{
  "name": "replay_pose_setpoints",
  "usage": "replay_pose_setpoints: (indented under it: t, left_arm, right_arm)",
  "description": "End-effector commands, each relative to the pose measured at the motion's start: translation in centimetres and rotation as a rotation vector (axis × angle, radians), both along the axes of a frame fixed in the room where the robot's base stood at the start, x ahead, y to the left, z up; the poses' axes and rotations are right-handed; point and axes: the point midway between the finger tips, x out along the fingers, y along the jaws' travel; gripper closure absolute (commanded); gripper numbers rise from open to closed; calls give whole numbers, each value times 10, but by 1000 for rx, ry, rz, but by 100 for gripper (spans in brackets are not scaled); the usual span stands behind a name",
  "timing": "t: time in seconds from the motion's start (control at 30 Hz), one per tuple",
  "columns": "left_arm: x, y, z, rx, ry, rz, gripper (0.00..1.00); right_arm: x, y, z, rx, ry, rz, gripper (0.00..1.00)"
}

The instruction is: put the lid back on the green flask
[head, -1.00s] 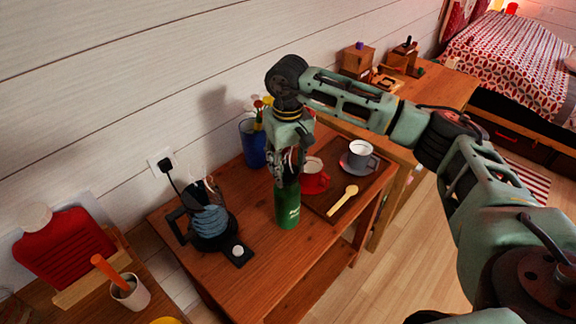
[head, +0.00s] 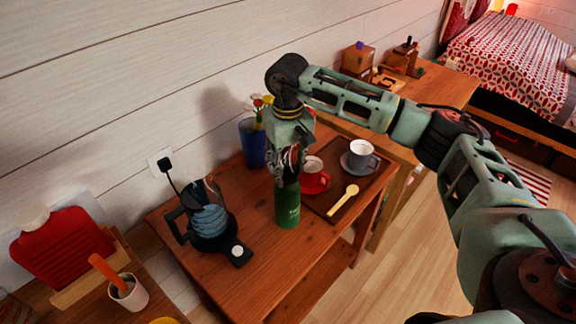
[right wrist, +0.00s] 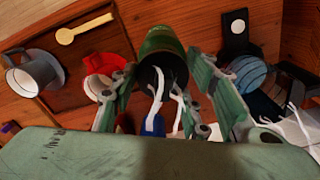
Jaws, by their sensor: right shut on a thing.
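The green flask (head: 288,207) stands upright on the wooden table, and its green body also shows in the right wrist view (right wrist: 161,42). My right gripper (head: 286,172) points down directly above it. The gripper is shut on the dark lid (right wrist: 150,76), which is in line with the flask's top between the fingers (right wrist: 165,92). The fingers partly hide the lid, and I cannot tell whether it is fully seated. My left gripper is not in view.
A dark kettle (head: 209,222) is left of the flask and a blue vase (head: 252,145) behind it. A red cup (head: 314,180), a grey cup (head: 361,156) and a wooden spoon (head: 343,200) are on the tray (head: 327,205) at right. Bare tabletop (head: 265,265) lies in front.

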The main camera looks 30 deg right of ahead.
Motion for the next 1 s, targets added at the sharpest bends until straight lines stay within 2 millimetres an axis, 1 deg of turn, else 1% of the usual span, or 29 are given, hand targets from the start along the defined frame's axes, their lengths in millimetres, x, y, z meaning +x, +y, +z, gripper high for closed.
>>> replay_pose_setpoints:
  t: [0.37,0.4,0.63,0.87,1.0]
  left_arm:
    - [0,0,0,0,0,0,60]
    - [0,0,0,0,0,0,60]
    - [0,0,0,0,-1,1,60]
    - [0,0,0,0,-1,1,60]
    - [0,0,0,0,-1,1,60]
  right_arm:
    - [0,0,0,0,0,0,83]
    - [0,0,0,0,0,0,55]
    - [0,0,0,0,0,0,36]
    - [0,0,0,0,0,0,35]
    - [0,0,0,0,0,0,22]
